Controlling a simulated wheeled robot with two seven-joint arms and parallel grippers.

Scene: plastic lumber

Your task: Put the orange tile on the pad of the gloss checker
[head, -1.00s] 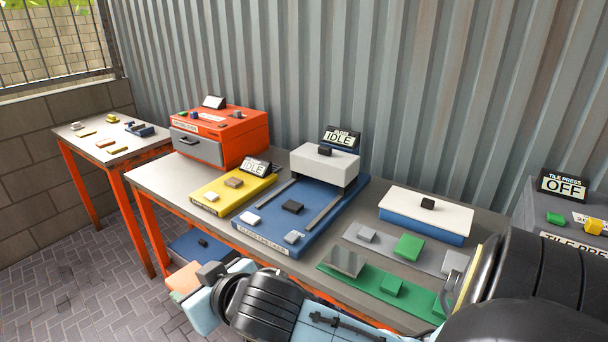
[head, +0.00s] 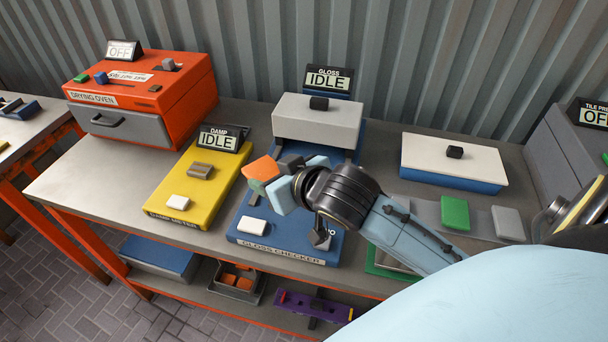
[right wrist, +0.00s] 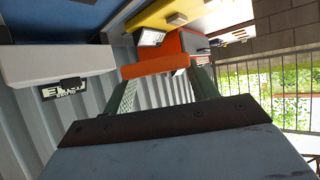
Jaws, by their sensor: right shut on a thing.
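The orange tile (head: 262,169) is held in my right gripper (head: 277,178), which is shut on it above the left part of the gloss checker. In the right wrist view the orange tile (right wrist: 160,66) spans between the two fingers. The gloss checker (head: 288,232) is a blue base with a white-grey hood (head: 318,118) at its back and a display reading IDLE (head: 328,80). Its dark pad is hidden behind my right gripper and wrist. A white block (head: 253,226) shows at the front left of its base. My left gripper is out of view.
The yellow damp meter (head: 195,190) stands just left of the gloss checker, with the orange drying oven (head: 190,95) behind it. A white-topped blue box (head: 425,155) and a green block (head: 455,213) lie to the right. A shelf below holds a bin (head: 238,283).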

